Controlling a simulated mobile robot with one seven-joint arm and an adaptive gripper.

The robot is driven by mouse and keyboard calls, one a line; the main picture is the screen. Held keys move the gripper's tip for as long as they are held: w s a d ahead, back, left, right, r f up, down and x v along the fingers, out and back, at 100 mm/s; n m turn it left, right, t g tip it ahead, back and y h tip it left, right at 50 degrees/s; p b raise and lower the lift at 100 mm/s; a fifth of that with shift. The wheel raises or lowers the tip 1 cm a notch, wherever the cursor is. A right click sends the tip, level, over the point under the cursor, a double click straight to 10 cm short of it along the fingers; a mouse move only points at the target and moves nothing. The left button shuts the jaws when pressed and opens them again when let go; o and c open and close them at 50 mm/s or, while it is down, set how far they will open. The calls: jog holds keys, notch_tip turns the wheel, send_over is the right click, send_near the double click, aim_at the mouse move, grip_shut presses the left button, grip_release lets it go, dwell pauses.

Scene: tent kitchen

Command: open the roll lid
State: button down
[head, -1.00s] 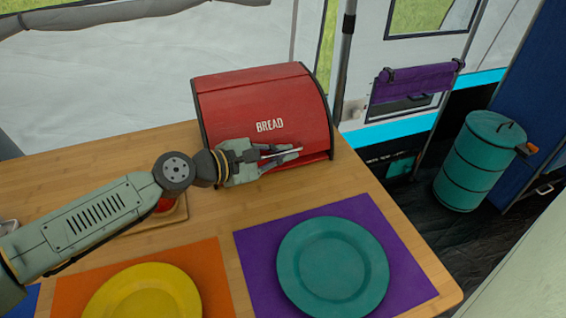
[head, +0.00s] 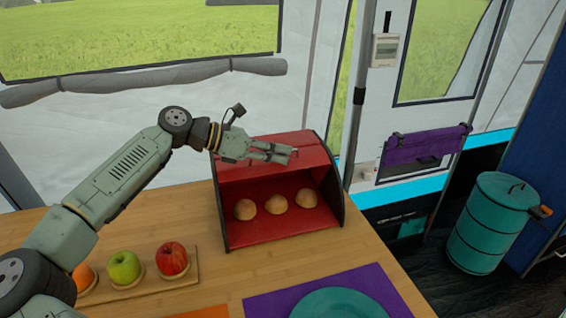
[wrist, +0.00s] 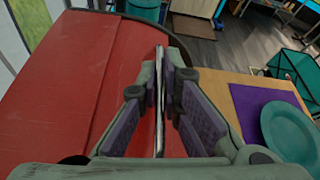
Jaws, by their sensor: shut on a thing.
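The red bread box (head: 277,233) stands on the wooden table, and its front is open. Its red roll lid (head: 310,150) is rolled up towards the top. Three round buns (head: 276,204) sit in a row inside. My gripper (head: 290,155) is at the raised front edge of the lid, above the opening. In the wrist view my gripper (wrist: 162,75) is shut on the thin metal handle (wrist: 159,110) of the lid, and the red lid surface (wrist: 60,80) fills the left side.
A wooden tray (head: 130,287) with an orange, a green apple and a red apple lies left of the box. A teal plate (head: 338,304) on a purple mat (head: 262,305) is in front. A teal bin (head: 490,225) stands off the table at right.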

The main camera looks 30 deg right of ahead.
jog(key=w, duration=0.1)
jog(key=w+n+p, duration=0.1)
jog(key=shift+w+d+r+g, duration=0.35)
jog(key=shift+d+r+g, duration=0.05)
jog(key=shift+w+d+n+p, duration=0.15)
jog(key=shift+w+n+p, duration=0.25)
jog(key=shift+w, duration=0.2)
jog(key=c, duration=1.8)
grip_release()
jog(key=shift+o, duration=0.2)
jog(key=v, duration=1.2)
jog(key=shift+w+f, duration=0.1)
jog(key=shift+w, duration=0.05)
